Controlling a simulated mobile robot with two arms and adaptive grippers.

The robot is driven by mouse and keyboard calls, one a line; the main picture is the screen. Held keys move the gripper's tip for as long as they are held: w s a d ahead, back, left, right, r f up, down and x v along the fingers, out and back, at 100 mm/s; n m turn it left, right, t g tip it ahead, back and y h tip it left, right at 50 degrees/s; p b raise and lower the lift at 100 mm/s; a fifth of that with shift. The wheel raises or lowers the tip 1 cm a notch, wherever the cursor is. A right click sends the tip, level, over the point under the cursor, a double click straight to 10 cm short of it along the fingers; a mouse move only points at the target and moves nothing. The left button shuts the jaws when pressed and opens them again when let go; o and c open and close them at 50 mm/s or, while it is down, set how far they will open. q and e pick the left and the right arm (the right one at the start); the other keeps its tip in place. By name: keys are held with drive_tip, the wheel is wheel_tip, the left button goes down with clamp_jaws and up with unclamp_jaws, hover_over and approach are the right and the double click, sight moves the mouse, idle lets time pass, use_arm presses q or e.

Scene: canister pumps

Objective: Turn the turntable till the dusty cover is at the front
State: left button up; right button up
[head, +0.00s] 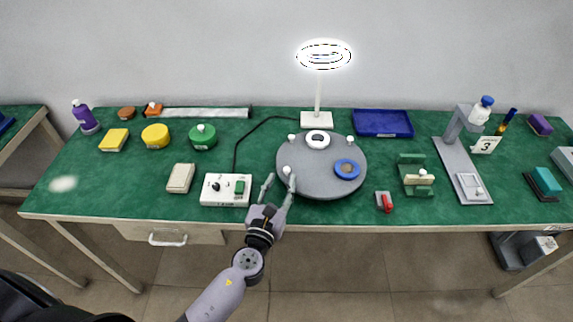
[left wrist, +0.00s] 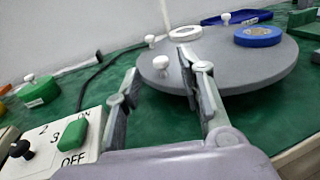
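The grey round turntable (head: 315,182) lies flat on the green bench. It carries a white round cover with a dark centre (head: 318,139) at the back and a blue round cover with a pale centre (head: 347,169) at the right front. I cannot make out dust on either. White knobs stand around the rim. My left gripper (head: 280,179) is open at the turntable's left front edge. In the left wrist view its fingers stand apart, and a white knob (left wrist: 160,63) shows between them, with no clear grip on it. My right gripper is not in view.
A white switch box (head: 225,190) with a green switch sits just left of my gripper. A lamp (head: 317,119) stands behind the turntable, its black cable running left. A red-handled switch (head: 384,202) and a green stand (head: 416,180) are to the right.

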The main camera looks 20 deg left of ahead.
sight(285, 171)
use_arm(q)
drive_tip(key=w, duration=0.5)
drive_tip(key=shift+w, duration=0.35)
drive_tip(key=shift+c, duration=0.3)
clamp_jaws()
